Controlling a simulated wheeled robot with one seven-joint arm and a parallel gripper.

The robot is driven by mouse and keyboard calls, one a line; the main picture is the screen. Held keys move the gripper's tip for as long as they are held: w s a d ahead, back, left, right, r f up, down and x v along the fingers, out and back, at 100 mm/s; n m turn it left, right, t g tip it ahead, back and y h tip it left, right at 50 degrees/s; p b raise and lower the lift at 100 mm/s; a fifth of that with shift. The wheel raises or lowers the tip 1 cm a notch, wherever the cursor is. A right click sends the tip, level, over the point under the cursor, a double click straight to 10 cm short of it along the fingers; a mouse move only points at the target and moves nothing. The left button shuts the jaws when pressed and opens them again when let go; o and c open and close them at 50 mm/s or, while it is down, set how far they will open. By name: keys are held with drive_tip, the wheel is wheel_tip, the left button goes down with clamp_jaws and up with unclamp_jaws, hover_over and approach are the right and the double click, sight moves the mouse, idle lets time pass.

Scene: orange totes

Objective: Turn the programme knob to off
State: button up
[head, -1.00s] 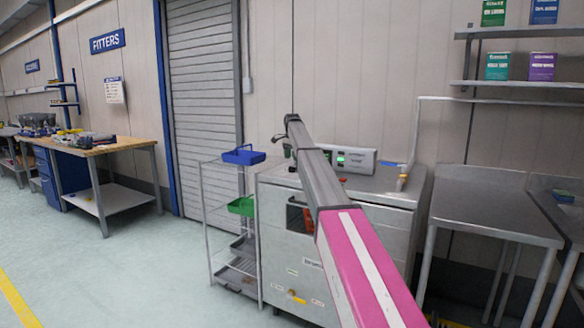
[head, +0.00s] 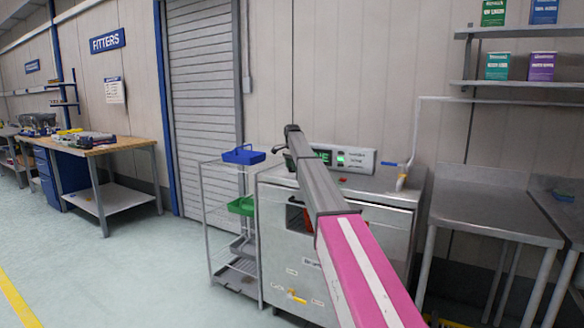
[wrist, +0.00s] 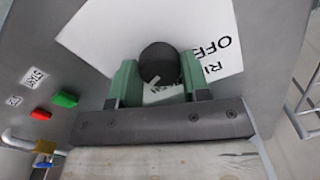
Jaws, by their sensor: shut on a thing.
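The programme knob (wrist: 159,64) is a dark round knob in the wrist view, in front of a white label plate (wrist: 222,28). The plate reads "OFF" and partly "RI...", upside down in this view; more lettering is mostly hidden behind the knob and gripper. My gripper (wrist: 160,76) has its green fingers on either side of the knob, shut on it. A small pale mark shows near the knob's lower edge. In the head view, my arm hides the knob and my gripper. The steel machine (head: 283,240) stands under my arm, with a lit green display on its panel (head: 357,158).
Green (wrist: 65,98) and red (wrist: 41,114) buttons sit left of my gripper in the wrist view. A wire trolley (head: 208,220) with blue and green trays stands left of the machine. A steel table (head: 490,212) stands right. The floor at left is clear.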

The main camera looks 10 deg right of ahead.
drive_tip(key=n, duration=1.3)
drive_tip(key=shift+n, duration=0.4)
drive_tip(key=n, duration=1.2)
drive_tip(key=shift+n, duration=0.4)
drive_tip(key=o, duration=0.9)
